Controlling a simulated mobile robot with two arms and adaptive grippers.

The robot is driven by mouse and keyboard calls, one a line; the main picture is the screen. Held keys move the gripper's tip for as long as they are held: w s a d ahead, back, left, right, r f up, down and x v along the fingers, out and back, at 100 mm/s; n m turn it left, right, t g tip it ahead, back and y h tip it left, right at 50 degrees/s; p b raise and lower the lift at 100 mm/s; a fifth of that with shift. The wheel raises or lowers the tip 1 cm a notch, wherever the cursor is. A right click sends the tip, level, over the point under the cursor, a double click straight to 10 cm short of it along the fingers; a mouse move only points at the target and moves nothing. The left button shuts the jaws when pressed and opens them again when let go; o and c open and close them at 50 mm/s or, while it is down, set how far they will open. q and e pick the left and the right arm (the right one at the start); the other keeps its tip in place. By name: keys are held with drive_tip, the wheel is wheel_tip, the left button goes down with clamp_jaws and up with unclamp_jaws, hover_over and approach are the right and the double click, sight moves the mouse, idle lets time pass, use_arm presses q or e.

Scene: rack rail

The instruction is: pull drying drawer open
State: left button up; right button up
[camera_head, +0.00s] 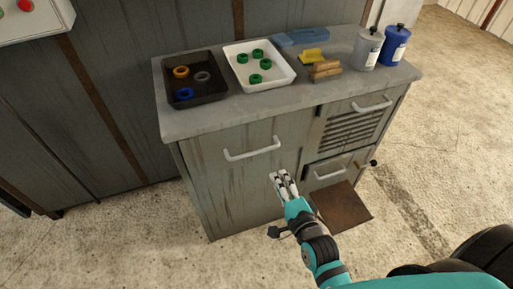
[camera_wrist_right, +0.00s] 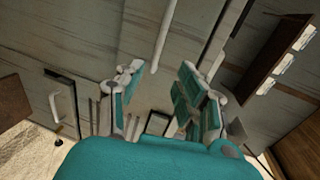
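The grey cabinet carries a louvered front (camera_head: 350,131) at upper right with a white bar handle (camera_head: 373,106). A wide front (camera_head: 228,175) on the left has its own white handle (camera_head: 252,149), and a small lower front (camera_head: 327,172) has another (camera_head: 329,174). All look closed; which one is the drying drawer is not marked. My right gripper (camera_head: 284,178) is in front of the wide front, below and right of its handle. In the right wrist view, its fingers (camera_wrist_right: 160,88) are apart and empty, with a white bar (camera_wrist_right: 164,35) ahead of them. My left gripper is not in view.
The worktop (camera_head: 215,118) holds a black tray (camera_head: 195,97) of rings, a white tray (camera_head: 278,85) with green rings, a yellow object (camera_head: 313,57), wooden pieces (camera_head: 325,70) and two canisters. A brass-coloured lever (camera_head: 368,164) sticks out at right. A brown plate (camera_head: 343,205) lies below the lower front.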

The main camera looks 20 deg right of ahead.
sight(260, 151)
drive_tip(key=x, duration=1.5)
drive_tip(key=shift+w, duration=0.25)
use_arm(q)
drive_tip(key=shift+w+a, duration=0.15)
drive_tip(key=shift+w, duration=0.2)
use_arm(e)
drive_tip(key=shift+w, duration=0.15)
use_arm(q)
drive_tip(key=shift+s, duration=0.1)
use_arm(e)
clamp_jaws()
drive_tip(key=shift+f, duration=0.1)
